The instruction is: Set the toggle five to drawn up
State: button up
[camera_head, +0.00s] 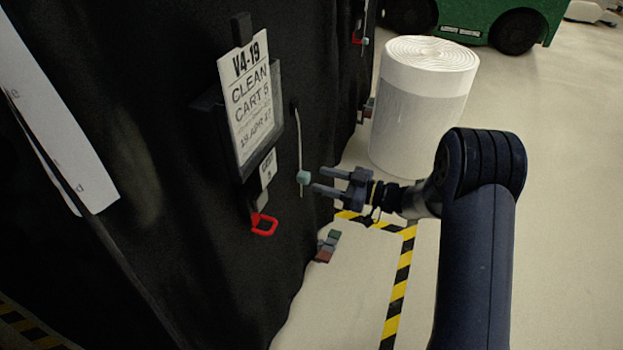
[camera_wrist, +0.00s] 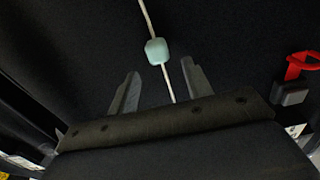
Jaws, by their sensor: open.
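The toggle (camera_head: 303,178) is a small pale teal block on a white cord (camera_head: 299,140) that hangs down the black cover of the cart (camera_head: 180,130), beside a sign reading CLEAN CART 5. A short end of cord hangs below it. My gripper (camera_head: 317,180) is open, its fingertips pointing at the cover just right of the toggle. In the wrist view the toggle (camera_wrist: 156,51) lies beyond the two spread fingers (camera_wrist: 160,80), with its cord running down between them. Nothing is held.
The sign holder (camera_head: 250,100) has a red pull (camera_head: 264,225) below it, left of the toggle. A large white roll (camera_head: 423,105) stands behind my arm. Small coloured blocks (camera_head: 328,246) lie at the cover's foot. Striped tape (camera_head: 400,280) marks the floor.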

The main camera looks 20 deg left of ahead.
aim_at(310, 176)
jog(key=shift+w+a+b, duration=0.2)
jog(key=shift+a+b, duration=0.15)
jog(key=shift+a, duration=1.85)
grip_shut()
